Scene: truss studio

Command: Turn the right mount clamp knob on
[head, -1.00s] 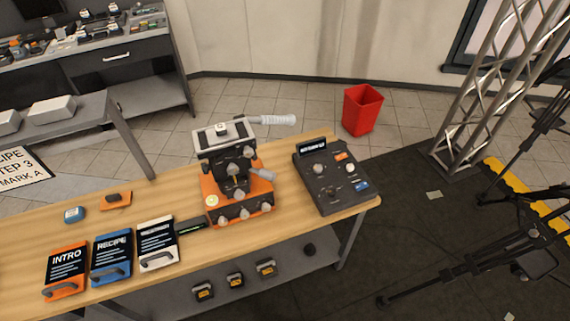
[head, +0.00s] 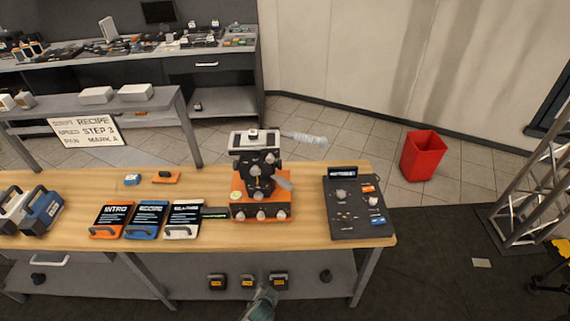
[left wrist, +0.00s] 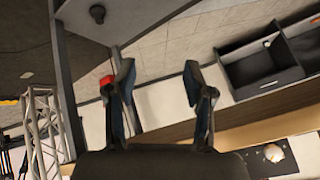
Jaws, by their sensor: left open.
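The mount (head: 258,185) stands upright on the wooden table in the head view. It has an orange base (head: 244,211), a grey clamp head and a pale handle (head: 303,138) pointing right. Several round grey knobs sit on it, including a right-hand knob on the base front (head: 281,214) and knobs higher up. I cannot tell which is the right mount clamp knob, or its setting. My left gripper (left wrist: 158,78) is open and empty in the left wrist view, apart from the mount. A grey-green part of my arm shows at the head view's bottom edge. My right gripper is not visible.
The table (head: 320,240) also holds a dark control panel (head: 352,224) right of the mount and three cards left of it, the nearest white-and-black (head: 184,219). A lower shelf carries small boxes. A red bin (head: 422,155) stands behind. Bare tabletop lies in front of the mount.

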